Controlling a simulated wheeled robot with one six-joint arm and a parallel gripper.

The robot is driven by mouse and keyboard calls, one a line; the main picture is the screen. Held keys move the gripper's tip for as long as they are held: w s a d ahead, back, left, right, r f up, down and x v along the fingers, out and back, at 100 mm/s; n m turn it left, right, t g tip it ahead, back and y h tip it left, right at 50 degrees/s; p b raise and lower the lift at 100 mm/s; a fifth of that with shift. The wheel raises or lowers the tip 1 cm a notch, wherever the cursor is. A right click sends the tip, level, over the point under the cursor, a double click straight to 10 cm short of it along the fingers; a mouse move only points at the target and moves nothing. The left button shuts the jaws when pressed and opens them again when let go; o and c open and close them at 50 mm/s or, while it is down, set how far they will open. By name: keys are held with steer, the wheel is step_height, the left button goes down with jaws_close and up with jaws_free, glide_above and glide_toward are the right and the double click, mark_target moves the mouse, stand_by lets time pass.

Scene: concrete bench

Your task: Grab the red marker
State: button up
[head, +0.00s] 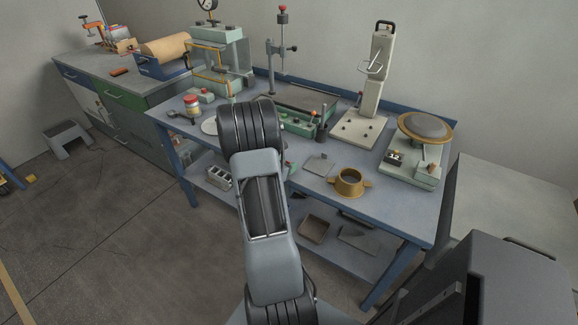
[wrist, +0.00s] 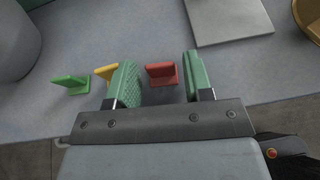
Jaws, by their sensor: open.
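The red marker (wrist: 162,74) is a small L-shaped piece on the blue-grey bench top near its front edge. In the wrist view it appears between the two green-padded fingers of my gripper (wrist: 161,71). The fingers are apart and bare bench shows around the marker, with no clear contact. A yellow marker (wrist: 105,72) is just left of the left finger, partly hidden by it. A green marker (wrist: 70,85) lies farther left. In the head view my arm hides most of the gripper and the markers.
A flat grey plate (wrist: 228,18) lies beyond the right finger; it also shows in the head view (head: 320,164). A brass pot with handles (head: 350,187) stands to its right. A scale with a round pan (head: 426,128) and a tall press (head: 375,75) stand farther back.

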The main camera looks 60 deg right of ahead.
steer(key=shift+d+f, duration=0.15)
steer(key=shift+d, duration=0.2)
steer(key=c, duration=0.7)
